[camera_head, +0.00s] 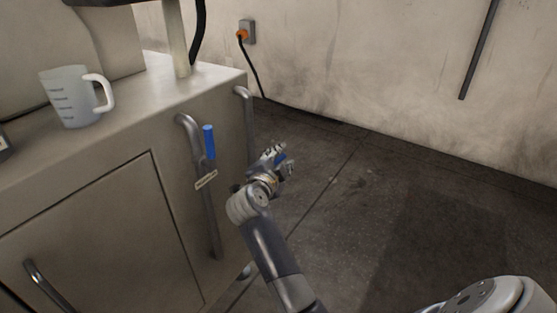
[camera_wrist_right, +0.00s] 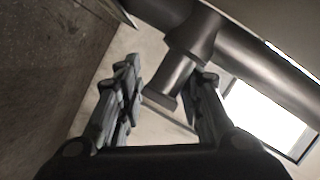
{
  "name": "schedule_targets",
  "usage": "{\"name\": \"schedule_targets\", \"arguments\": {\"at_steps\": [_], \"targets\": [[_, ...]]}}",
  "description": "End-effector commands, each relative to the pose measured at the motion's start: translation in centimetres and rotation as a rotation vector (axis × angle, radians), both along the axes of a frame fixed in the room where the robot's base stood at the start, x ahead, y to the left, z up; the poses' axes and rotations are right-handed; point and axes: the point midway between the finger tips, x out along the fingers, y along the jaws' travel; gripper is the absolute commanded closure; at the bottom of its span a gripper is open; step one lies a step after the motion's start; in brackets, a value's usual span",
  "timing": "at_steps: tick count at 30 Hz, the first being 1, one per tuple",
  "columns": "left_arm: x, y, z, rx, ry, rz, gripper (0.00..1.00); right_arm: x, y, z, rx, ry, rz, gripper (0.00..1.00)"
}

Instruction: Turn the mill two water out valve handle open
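Two grey metal pipes run down the beige cabinet. The nearer pipe (camera_head: 194,143) has an upright blue valve handle (camera_head: 208,141) and a small label (camera_head: 206,180) too small to read. The farther pipe (camera_head: 245,108) is at the cabinet's corner and passes behind my right gripper (camera_head: 274,158). A bit of blue (camera_head: 281,158) shows at that gripper, perhaps another handle, mostly hidden. In the right wrist view my right gripper (camera_wrist_right: 166,82) has its fingers apart, with a grey pipe stub (camera_wrist_right: 172,78) between them; I cannot tell if they touch it. My left gripper is not in view.
A measuring jug (camera_head: 72,98) stands on the cabinet top (camera_head: 130,103). A cabinet door handle (camera_head: 48,285) is at lower left. An orange plug and black cable (camera_head: 252,68) hang on the wall. The floor (camera_head: 400,190) to the right is clear.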

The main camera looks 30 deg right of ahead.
Motion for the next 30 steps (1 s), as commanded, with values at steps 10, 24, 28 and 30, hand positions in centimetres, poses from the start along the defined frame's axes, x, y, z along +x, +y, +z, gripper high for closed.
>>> {"name": "schedule_targets", "arguments": {"at_steps": [10, 24, 28, 30], "targets": [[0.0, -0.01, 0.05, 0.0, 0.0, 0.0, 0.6, 0.0, 0.0, 0.04, 0.0, 0.0, 0.0, 1.0], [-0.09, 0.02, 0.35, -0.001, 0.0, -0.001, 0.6, -0.03, 0.07, 0.3, -0.052, -0.016, 0.002, 1.0], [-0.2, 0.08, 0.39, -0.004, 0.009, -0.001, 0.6, -0.07, 0.1, 0.74, -0.119, -0.042, 0.002, 1.0], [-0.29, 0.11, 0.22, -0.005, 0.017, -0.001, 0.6, -0.09, 0.14, 1.01, -0.166, -0.061, 0.003, 1.0]]}}
